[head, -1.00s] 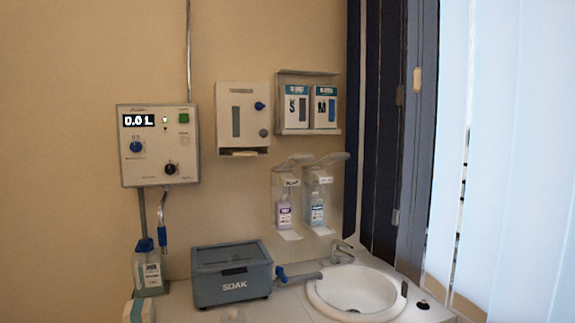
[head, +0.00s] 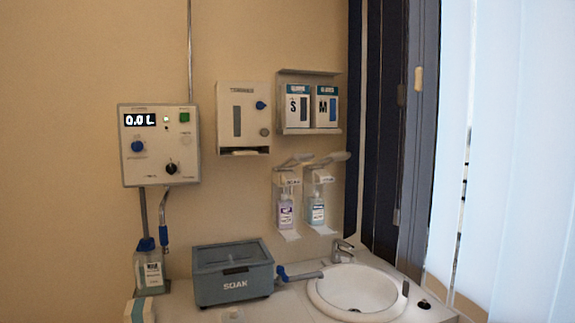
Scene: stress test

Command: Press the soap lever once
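Two wall dispensers with long grey levers hang above the counter, left of the sink. The left dispenser holds a bottle with purple-pink liquid (head: 285,212), and its lever (head: 295,161) sticks out to the right at the top. The right dispenser holds a bottle with blue liquid (head: 317,211), and its lever (head: 335,158) also sticks out to the right. Their small labels are too blurred to tell which one is soap. Both levers look raised. Neither of my grippers is in view.
A white sink (head: 356,290) with a tap (head: 342,251) is below the dispensers. A grey SOAK box (head: 232,273) stands to its left. A control box (head: 158,146), towel dispenser (head: 243,118) and glove boxes (head: 311,106) hang on the wall. A bottle (head: 149,270) stands at left.

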